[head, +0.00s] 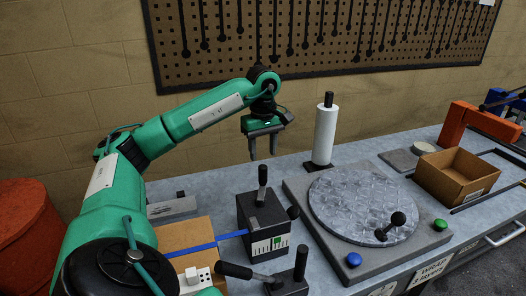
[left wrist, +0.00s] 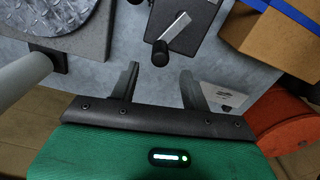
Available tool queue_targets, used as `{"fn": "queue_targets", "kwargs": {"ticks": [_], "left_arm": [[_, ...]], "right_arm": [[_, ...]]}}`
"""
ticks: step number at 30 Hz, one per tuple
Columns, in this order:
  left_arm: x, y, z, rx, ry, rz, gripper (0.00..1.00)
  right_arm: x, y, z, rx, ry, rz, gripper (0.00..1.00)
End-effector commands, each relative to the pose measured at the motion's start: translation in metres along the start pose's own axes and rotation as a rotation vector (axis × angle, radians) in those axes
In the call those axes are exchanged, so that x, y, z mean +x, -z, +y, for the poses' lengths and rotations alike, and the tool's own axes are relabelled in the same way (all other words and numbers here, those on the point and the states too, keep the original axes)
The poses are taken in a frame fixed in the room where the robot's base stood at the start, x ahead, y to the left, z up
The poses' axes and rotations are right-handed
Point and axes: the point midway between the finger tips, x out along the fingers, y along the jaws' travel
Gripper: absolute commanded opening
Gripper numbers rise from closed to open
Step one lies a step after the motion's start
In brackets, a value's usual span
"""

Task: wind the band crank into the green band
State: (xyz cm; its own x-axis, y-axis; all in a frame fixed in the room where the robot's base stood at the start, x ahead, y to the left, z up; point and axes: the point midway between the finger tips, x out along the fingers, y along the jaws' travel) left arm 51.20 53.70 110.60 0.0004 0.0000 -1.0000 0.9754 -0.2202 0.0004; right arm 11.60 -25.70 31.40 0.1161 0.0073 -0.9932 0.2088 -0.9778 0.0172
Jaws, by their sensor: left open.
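The band crank (head: 262,184) is a dark handle standing up from the top of a dark box (head: 249,221). The box front has a white scale with a green band (head: 277,240); the pointer is too small to read. In the left wrist view the crank (left wrist: 160,53) shows as a metal arm ending in a black grip. My left gripper (head: 264,156) is open and empty, above and behind the box. In the left wrist view its fingertips (left wrist: 160,70) are spread, with the black grip appearing between and just beyond them. My right gripper is out of view.
A turntable (head: 345,200) with a dark knob sits right of the box, and a white film roll (head: 325,135) stands behind it. A cardboard box with a blue strap (head: 190,245) lies left. A black lever (head: 240,271) is in front. An open carton (head: 457,178) stands right.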

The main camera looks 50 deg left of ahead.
Motion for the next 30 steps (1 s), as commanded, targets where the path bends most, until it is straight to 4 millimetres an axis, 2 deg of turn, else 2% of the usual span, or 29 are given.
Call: {"fn": "queue_targets", "kwargs": {"ticks": [3, 9, 14, 25, 30], "left_arm": [[-0.023, 0.000, 0.001, 0.001, -0.003, -0.001, 0.47], [-0.040, 0.000, 0.000, 0.001, -0.001, -0.001, 0.47], [-0.043, 0.000, 0.000, 0.000, 0.000, -0.001, 0.47], [-0.043, 0.000, 0.000, 0.000, 0.000, -0.001, 0.47], [-0.043, 0.000, 0.000, 0.000, 0.000, -0.001, 0.47]], "right_arm": [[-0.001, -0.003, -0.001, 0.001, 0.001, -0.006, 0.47], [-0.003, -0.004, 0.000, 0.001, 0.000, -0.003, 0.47], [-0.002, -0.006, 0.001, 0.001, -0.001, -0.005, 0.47], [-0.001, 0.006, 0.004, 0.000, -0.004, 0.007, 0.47], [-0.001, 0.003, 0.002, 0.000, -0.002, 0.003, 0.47]]}}
